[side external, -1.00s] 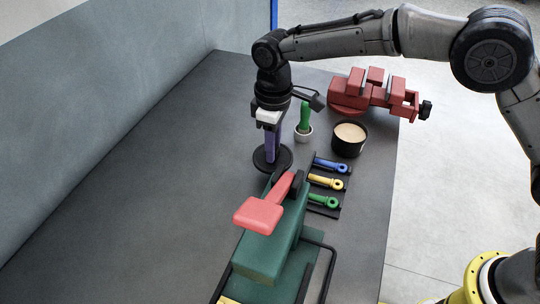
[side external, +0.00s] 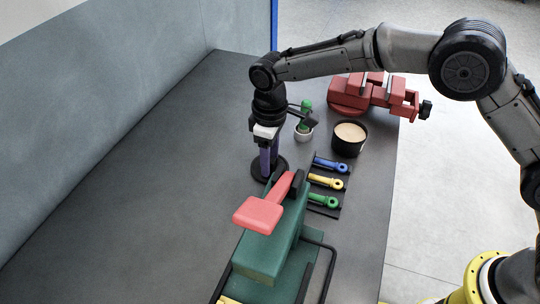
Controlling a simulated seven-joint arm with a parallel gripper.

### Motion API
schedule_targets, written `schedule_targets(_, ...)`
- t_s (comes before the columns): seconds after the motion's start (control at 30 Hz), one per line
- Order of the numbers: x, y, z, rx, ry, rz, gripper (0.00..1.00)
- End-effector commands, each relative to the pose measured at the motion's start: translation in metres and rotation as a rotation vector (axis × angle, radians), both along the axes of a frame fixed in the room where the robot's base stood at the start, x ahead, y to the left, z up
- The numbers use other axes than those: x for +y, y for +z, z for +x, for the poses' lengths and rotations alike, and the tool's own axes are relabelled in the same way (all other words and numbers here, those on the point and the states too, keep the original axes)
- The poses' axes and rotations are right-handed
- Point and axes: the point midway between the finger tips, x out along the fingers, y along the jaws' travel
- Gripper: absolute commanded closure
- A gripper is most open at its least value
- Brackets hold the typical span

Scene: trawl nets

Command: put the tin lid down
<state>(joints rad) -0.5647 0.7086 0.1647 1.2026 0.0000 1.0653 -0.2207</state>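The tin lid is a dark round disc (side external: 283,166) at the lower end of my gripper (side external: 269,168), left of the tools. My gripper points down with its purple fingers at the middle of the disc and appears shut on it; the exact grip point is too small to see. The lid looks level and close to the table top. I cannot tell whether it touches the table. The open black tin (side external: 350,149), with cream-coloured contents, stands to the right, apart from the lid.
A green block with a red-handled tool (side external: 262,213) is just in front of the lid. Blue, yellow and green tools (side external: 327,183) lie on a dark strip to the right. A white pot with a green handle (side external: 303,133) and a red vise (side external: 372,94) stand behind. The table's left side (side external: 150,190) is clear.

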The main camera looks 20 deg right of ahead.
Motion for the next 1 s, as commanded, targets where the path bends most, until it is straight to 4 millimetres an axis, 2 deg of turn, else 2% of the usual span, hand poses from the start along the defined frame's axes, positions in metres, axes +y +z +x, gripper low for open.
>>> schedule_targets(0.27,0.000,0.000,0.000,0.000,0.000,0.000,0.41)
schedule_targets(0.43,0.000,0.012,0.000,-0.001,0.000,0.001,0.41)
schedule_targets(0.8,0.000,0.084,0.001,-0.004,0.000,0.002,0.41)
schedule_targets(1.0,0.000,0.113,0.000,-0.001,0.000,0.001,0.41)
